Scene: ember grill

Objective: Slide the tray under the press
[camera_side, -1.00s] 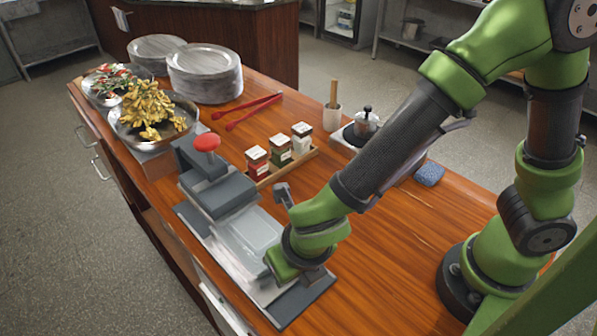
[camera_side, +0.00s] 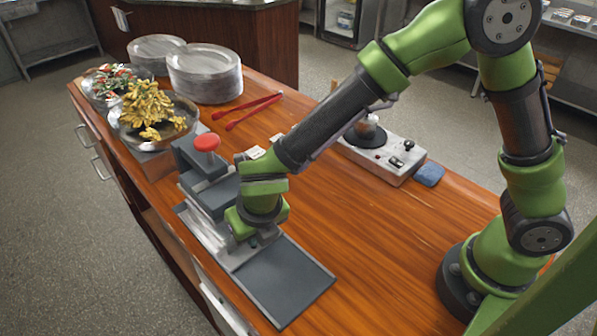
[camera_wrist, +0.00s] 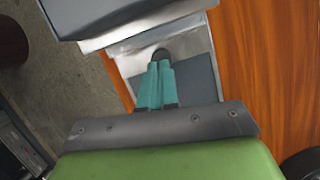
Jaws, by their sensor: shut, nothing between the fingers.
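The grey press (camera_side: 212,198) has a red knob (camera_side: 207,142) on top and stands on a dark base plate (camera_side: 285,285). The silver tray (camera_side: 207,236) lies on that plate, mostly beneath the press and behind my gripper; its near part shows in the wrist view (camera_wrist: 190,42) just below the press body (camera_wrist: 130,14). My gripper (camera_wrist: 161,66) is shut and empty, its teal fingertips at a small dark round piece at the tray's near edge. I cannot tell whether they touch it.
Bowls with gold (camera_side: 153,110) and red-green foliage stand behind the press, with stacked plates (camera_side: 205,75) further back. Red tongs (camera_side: 250,108) lie behind. My arm hides most of the spice jars. A burner unit (camera_side: 385,158) and blue sponge (camera_side: 429,174) are right. The front right counter is clear.

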